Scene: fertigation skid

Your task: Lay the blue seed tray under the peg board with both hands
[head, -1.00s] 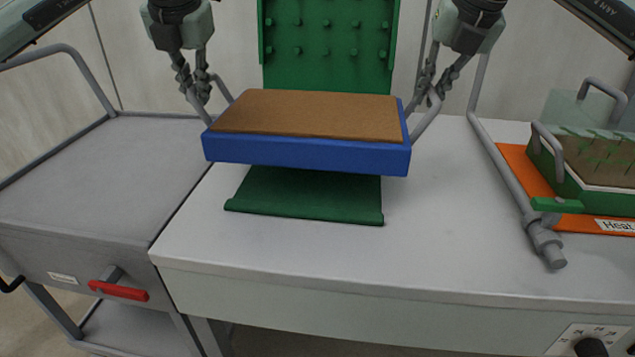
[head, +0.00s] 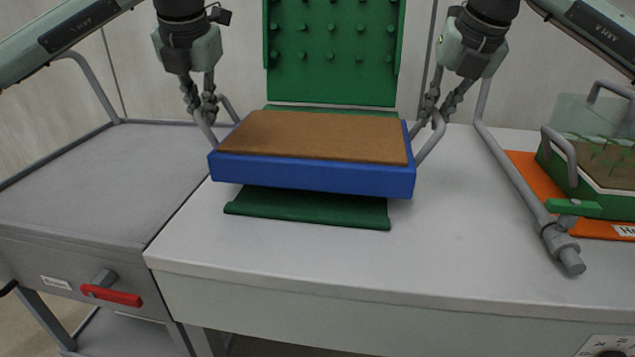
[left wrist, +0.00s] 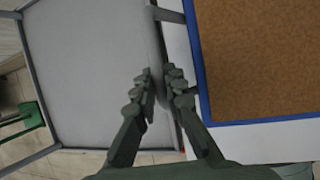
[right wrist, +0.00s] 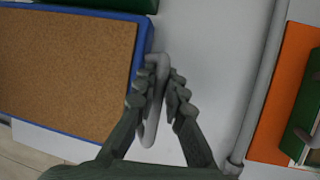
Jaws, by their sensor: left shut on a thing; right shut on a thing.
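The blue seed tray (head: 310,175) with brown fill is level above a green base plate (head: 310,209) on the white bench, below the green peg board (head: 333,50). Its front hides most of the plate, and whether it touches the plate is hard to tell. My left gripper (head: 207,118) is shut on the tray's left grey handle (head: 203,130). My right gripper (head: 432,118) is shut on the right grey handle (head: 431,144). The right handle also shows between the fingers in the right wrist view (right wrist: 152,115); the tray's fill shows in the left wrist view (left wrist: 260,60).
A grey cart (head: 100,185) with a red-handled latch (head: 112,296) stands at the left. A grey rail (head: 520,190) and a green tray with handles on an orange mat (head: 525,166) are at the right. The bench front (head: 350,265) is clear.

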